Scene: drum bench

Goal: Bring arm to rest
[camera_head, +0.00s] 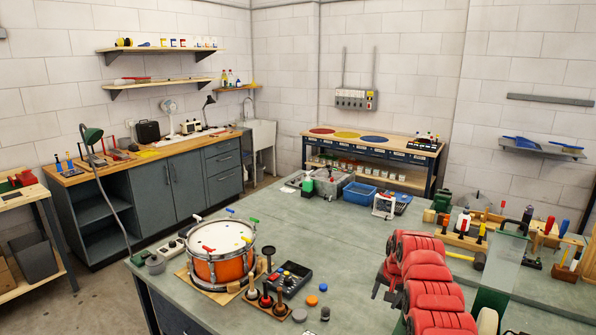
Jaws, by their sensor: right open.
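My right arm (434,289), with red padded segments, reaches in from the bottom right over the grey-green bench (345,222). My right gripper (386,289) shows as dark parts at the left side of the red segments, partly hidden by them. It is open, and I see nothing held in it. It is to the right of the orange drum (222,268) and apart from it. The drum stands upright with a white head and small coloured pieces around its rim. My left arm and gripper are not in view.
Beside the drum are a dark control box (284,280), dark plunger-like tools (266,297) and an orange disc (312,300). A blue bin (360,195) stands at the back. Tools, a mallet (468,259) and wooden holders crowd the right. The bench middle is clear.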

